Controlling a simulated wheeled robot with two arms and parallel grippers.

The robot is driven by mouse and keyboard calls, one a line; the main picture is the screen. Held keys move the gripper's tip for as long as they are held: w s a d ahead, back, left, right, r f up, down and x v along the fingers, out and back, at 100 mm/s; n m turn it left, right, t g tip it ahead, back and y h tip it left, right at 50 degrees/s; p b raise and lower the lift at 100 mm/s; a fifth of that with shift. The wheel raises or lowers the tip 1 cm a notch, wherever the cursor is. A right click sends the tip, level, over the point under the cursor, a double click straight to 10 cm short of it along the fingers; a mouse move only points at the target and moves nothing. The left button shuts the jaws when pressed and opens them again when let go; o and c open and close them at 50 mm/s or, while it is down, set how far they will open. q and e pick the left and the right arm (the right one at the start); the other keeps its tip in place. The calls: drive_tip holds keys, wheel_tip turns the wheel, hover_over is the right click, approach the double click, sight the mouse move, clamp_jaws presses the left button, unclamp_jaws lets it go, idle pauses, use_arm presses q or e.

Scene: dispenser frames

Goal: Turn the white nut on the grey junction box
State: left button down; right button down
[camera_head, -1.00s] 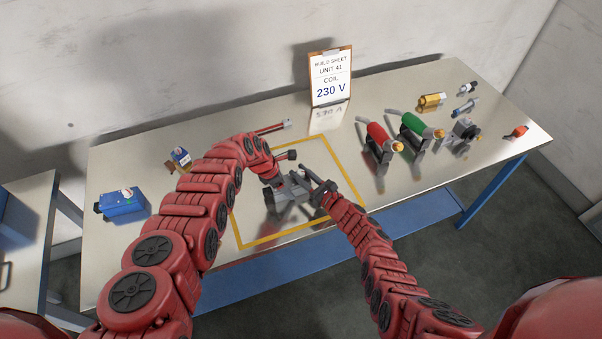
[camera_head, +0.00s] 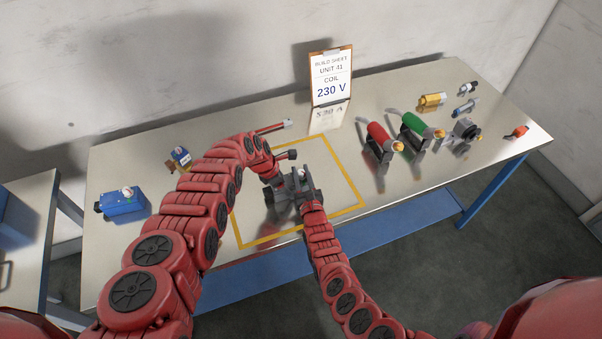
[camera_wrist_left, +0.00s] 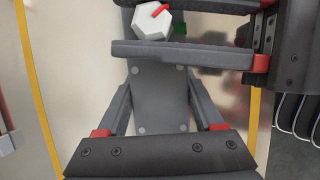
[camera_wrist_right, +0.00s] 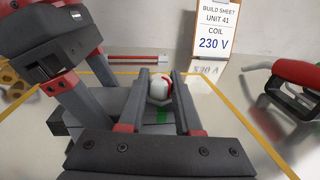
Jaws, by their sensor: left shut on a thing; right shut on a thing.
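The grey junction box (camera_head: 283,212) stands inside the yellow outline on the table. My left gripper (camera_wrist_left: 160,85) is shut on the box, one finger along each side. The white nut (camera_wrist_right: 159,90) is six-sided with a red mark, and it also shows in the left wrist view (camera_wrist_left: 150,25). My right gripper (camera_wrist_right: 160,78) is shut on the nut, with a finger on either side. A green mark (camera_wrist_right: 161,117) is on the box beside the nut. The red mark is not in line with it. In the head view the arms partly hide the box.
A build sheet reading 230 V (camera_head: 331,78) stands at the back. Red (camera_head: 378,138) and green (camera_head: 415,130) handled parts stand to the right, with several fittings beyond. A blue box (camera_head: 123,205) is at the left. A red-and-grey rod (camera_head: 272,127) lies behind my left gripper.

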drive_tip(key=shift+w+a+r+m+h, duration=0.1)
drive_tip(key=shift+a+r+m+h, duration=0.15)
drive_tip(key=shift+m+h, duration=0.4)
drive_tip(key=shift+h, duration=0.35)
drive_tip(key=shift+d+f+h, duration=0.2)
drive_tip(key=shift+h, duration=0.1)
drive_tip(key=c, duration=0.6)
unclamp_jaws()
drive_tip(key=shift+d+r+n+y, duration=0.15)
drive_tip(key=shift+n+y, duration=0.1)
drive_tip(key=shift+y, duration=0.45)
